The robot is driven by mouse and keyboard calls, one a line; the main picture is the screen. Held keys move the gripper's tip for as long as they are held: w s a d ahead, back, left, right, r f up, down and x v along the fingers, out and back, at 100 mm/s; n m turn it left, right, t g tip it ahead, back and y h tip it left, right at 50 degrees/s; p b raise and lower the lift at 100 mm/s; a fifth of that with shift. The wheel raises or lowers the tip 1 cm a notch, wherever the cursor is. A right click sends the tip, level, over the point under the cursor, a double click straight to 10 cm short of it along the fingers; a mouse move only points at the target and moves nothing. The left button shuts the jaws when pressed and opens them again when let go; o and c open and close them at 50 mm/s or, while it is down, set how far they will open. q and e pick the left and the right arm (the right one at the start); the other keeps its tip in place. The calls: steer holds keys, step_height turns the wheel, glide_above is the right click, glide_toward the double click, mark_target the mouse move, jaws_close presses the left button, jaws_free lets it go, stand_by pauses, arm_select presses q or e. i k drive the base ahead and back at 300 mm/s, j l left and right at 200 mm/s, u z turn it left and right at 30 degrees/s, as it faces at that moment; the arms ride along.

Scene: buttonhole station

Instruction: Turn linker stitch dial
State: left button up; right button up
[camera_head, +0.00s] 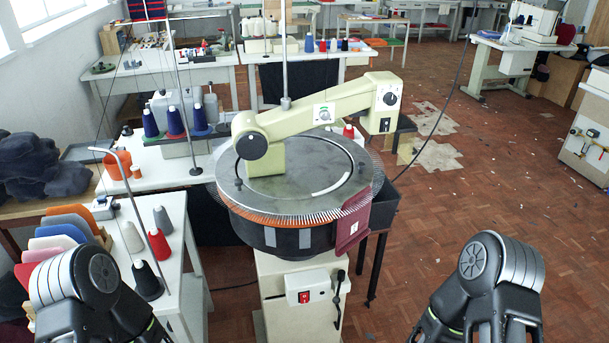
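The linker (300,200) stands in the middle, with a round metal plate ringed by fine points and a cream arm across its top. A dark round dial (390,98) with a pale mark sits on a white plate at the arm's right end. I cannot tell for certain which is the stitch dial. My two arms show at the bottom left and bottom right, apart from the linker. Both grippers are outside the picture.
A white table (175,270) with yarn cones and coloured fabric stands left of the linker. A switch box (308,288) and black crank (338,300) are on the pedestal. The floor further right is open.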

mark_target(390, 98)
steer(key=i+l+u, duration=0.1)
steer(key=l, duration=0.4)
steer(key=i+l+u, duration=0.15)
steer(key=l, duration=0.35)
steer(key=l+u, duration=0.1)
steer(key=l, duration=0.4)
